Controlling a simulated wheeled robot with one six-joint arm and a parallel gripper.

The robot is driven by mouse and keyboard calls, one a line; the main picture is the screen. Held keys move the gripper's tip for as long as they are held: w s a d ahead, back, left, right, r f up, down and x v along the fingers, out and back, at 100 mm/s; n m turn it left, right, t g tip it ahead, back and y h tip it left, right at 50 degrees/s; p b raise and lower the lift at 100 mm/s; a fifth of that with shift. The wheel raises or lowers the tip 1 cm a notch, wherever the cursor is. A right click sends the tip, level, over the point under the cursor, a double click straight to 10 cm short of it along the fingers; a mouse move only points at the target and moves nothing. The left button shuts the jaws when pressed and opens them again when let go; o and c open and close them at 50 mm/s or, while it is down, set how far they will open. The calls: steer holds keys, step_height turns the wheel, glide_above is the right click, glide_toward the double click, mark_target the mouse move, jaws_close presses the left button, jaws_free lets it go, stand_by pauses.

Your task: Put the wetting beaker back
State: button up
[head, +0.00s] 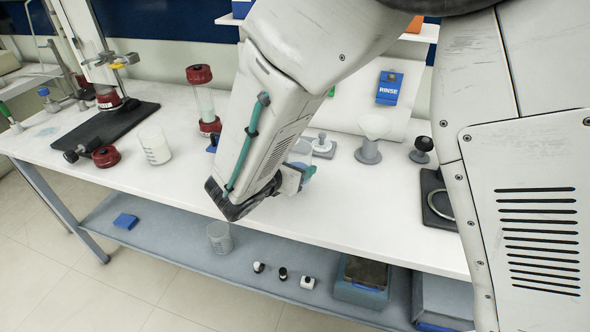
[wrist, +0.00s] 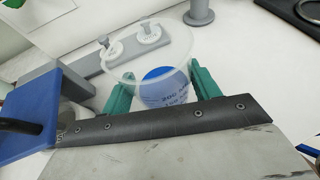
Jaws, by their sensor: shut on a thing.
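My gripper (head: 294,178) is over the front part of the white bench, right of centre, and my arm hides part of it. In the wrist view its green fingers (wrist: 162,90) stand on either side of a clear beaker (wrist: 168,97), shut on it. The beaker has blue printed marks and a blue round patch low inside. In the head view only a bluish part of the beaker (head: 308,170) shows beside the jaws. I cannot tell whether its base touches the bench. No label names it as the wetting beaker.
Another beaker (head: 154,147) stands left on the bench, and one (head: 220,238) on the lower shelf.

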steer(key=shift+f, duration=1.75)
steer(key=shift+f, duration=0.15)
steer(key=o, duration=1.1)
